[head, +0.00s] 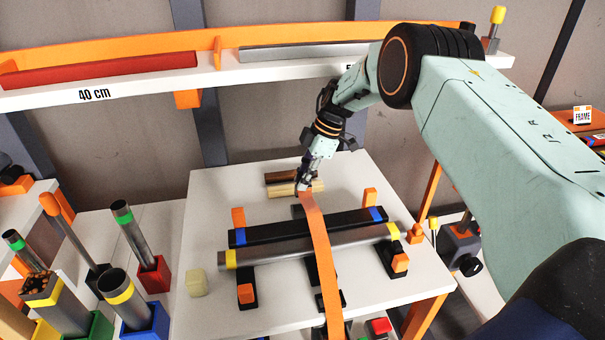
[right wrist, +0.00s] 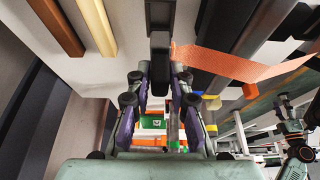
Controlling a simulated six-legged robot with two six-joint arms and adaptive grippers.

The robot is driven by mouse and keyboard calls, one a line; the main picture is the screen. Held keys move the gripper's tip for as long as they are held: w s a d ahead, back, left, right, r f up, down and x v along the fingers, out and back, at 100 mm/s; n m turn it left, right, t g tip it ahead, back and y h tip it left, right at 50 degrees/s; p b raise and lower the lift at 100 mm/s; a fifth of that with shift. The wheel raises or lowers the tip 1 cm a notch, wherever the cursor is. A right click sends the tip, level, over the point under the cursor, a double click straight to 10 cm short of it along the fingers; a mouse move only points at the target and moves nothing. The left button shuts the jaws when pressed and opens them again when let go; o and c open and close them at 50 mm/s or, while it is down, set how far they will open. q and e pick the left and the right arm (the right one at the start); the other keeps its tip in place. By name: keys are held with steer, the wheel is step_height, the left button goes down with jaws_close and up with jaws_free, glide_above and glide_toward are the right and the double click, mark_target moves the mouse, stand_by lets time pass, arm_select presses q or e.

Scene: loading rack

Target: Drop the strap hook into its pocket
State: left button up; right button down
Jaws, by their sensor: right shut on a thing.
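The orange strap (head: 319,245) runs from my right gripper (head: 304,186) over the two bars and off the front of the white table. In the right wrist view the strap (right wrist: 240,66) leaves the fingertips (right wrist: 163,85) toward the right. My right gripper is shut on the strap's hook end, at the back of the rack; the hook's shape is mostly hidden. A dark upright-looking piece (right wrist: 160,30) shows at the fingertips; I cannot tell whether it is hook or rack. I cannot make out the pocket. Part of my left arm shows at the wrist view's right edge, its gripper (right wrist: 286,102) unclear.
A black bar (head: 290,230) and a grey bar (head: 290,250) lie across black supports with orange stops. Brown (head: 282,176) and pale (head: 284,190) wooden pieces lie beside the gripper. Tubes in coloured holders (head: 152,275) stand left. A shelf (head: 215,75) spans the back.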

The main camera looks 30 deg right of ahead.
steer(key=shift+a+f, duration=0.2)
steer(key=shift+f, duration=0.45)
steer(key=shift+d+f+b, duration=0.15)
steer(key=shift+f+b, duration=0.35)
steer(key=shift+f, duration=0.3)
steer(key=shift+f+b, duration=0.3)
steer(key=shift+f, duration=0.35)
steer(key=shift+w+f+b, duration=0.1)
steer(key=shift+f+b, duration=0.65)
steer(key=shift+f, duration=0.9)
steer(key=c, duration=1.1)
jaws_free()
